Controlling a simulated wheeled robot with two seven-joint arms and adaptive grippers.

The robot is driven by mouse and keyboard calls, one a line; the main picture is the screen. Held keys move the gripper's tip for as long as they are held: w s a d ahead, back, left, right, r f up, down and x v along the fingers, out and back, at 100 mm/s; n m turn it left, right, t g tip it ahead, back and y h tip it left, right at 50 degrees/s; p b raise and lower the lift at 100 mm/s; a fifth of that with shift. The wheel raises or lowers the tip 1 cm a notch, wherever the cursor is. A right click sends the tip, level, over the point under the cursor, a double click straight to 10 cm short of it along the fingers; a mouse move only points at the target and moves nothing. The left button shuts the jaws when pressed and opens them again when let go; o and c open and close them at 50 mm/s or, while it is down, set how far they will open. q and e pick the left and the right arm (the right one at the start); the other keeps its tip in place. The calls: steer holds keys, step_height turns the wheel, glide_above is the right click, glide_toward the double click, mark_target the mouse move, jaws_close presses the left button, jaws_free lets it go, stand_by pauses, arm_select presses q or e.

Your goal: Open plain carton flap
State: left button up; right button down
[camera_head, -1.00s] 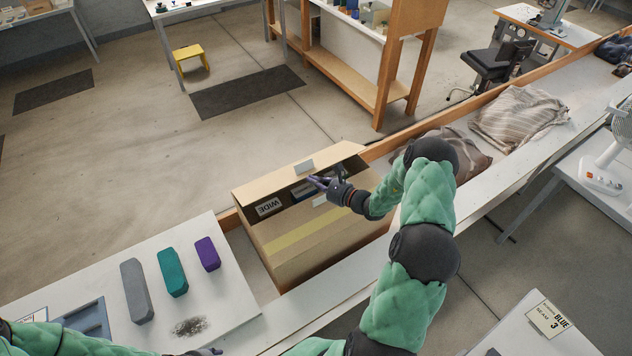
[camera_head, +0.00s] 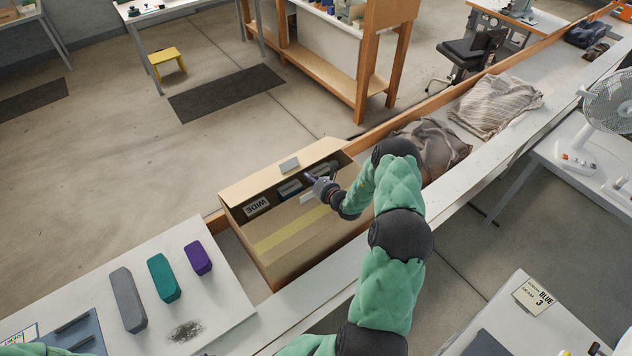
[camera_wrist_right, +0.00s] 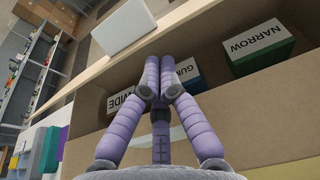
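The plain carton (camera_head: 325,238) is a brown box with yellow tape on its near face. Its far flap (camera_head: 250,187) carries a grey tab (camera_head: 289,164), which also shows in the wrist view (camera_wrist_right: 124,30). A dark gap lies between flap and near panel. My right gripper (camera_head: 313,181) is at this gap, right of the tab. In the wrist view its purple fingertips (camera_wrist_right: 159,68) are together, near the flap's edge, with nothing visible between them. I cannot tell whether they touch the flap. My left gripper is not clearly visible; only part of that arm shows at the lower left.
Inside the carton are boxes labelled WIDE (camera_head: 257,206) and NARROW (camera_wrist_right: 258,52), and a partly hidden one between. Grey, teal (camera_head: 163,278) and purple blocks lie on the left table. Cloth bundles (camera_head: 497,102) lie along the conveyor at right.

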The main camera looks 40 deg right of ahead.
arm_select(q)
steer(key=shift+r, duration=0.1)
arm_select(e)
steer(key=shift+x, duration=0.8)
